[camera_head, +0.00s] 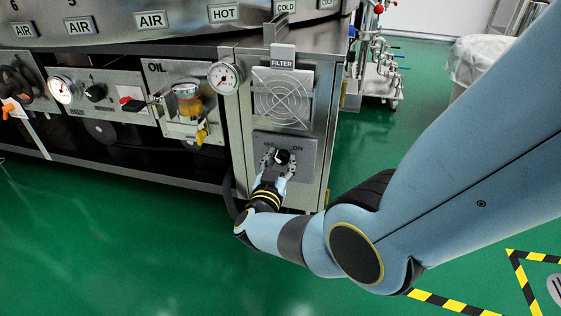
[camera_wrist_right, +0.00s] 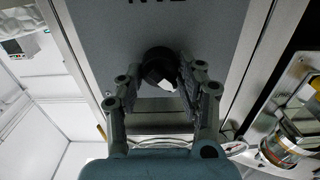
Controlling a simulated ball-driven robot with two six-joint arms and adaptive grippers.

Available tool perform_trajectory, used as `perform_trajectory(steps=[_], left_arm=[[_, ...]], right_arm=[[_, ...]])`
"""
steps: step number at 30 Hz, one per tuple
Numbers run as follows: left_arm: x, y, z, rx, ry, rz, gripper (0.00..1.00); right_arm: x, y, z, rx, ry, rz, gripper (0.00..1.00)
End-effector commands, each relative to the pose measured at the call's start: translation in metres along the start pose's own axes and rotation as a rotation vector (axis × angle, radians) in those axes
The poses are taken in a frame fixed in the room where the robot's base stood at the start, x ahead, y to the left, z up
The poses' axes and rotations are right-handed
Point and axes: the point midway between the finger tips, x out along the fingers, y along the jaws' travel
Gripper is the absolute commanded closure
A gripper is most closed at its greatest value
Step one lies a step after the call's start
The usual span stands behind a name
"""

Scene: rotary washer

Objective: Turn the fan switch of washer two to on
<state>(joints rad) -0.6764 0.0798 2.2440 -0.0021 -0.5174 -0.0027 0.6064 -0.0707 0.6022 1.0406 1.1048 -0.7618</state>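The fan switch is a round black knob (camera_head: 282,157) with a white mark, on a grey plate (camera_head: 299,147) low on the front of the steel washer cabinet. "ON" is printed to its right; the label to its left is partly hidden. My right gripper (camera_head: 279,163) is at the plate with one finger on each side of the knob. In the right wrist view the knob (camera_wrist_right: 159,66) sits between the fingertips of the right gripper (camera_wrist_right: 158,75); a gap shows on its left side, and contact on the right is unclear. My left gripper is out of view.
A fan grille (camera_head: 283,98) under a FILTER label and a pressure gauge (camera_head: 225,77) are above the switch. An oil unit (camera_head: 187,100) stands left of the cabinet. Open green floor (camera_head: 120,250) lies in front; a wrapped bin (camera_head: 478,60) stands at the back right.

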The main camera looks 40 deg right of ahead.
Motion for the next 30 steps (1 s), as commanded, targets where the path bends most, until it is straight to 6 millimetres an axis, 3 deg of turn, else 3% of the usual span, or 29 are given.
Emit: perform_trajectory(steps=[1, 6, 17, 30], left_arm=[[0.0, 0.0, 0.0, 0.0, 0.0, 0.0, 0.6], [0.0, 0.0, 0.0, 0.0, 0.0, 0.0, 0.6], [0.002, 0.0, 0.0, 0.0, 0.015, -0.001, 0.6], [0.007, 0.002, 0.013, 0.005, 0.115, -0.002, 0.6]], right_arm=[[0.0, 0.0, 0.0, 0.0, 0.0, 0.0, 0.75], [0.0, 0.0, 0.0, 0.0, -0.001, 0.0, 0.95], [-0.001, 0.0, 0.001, 0.068, -0.002, -0.001, 0.95], [-0.002, 0.002, 0.004, 0.421, -0.003, 0.0, 0.95]])
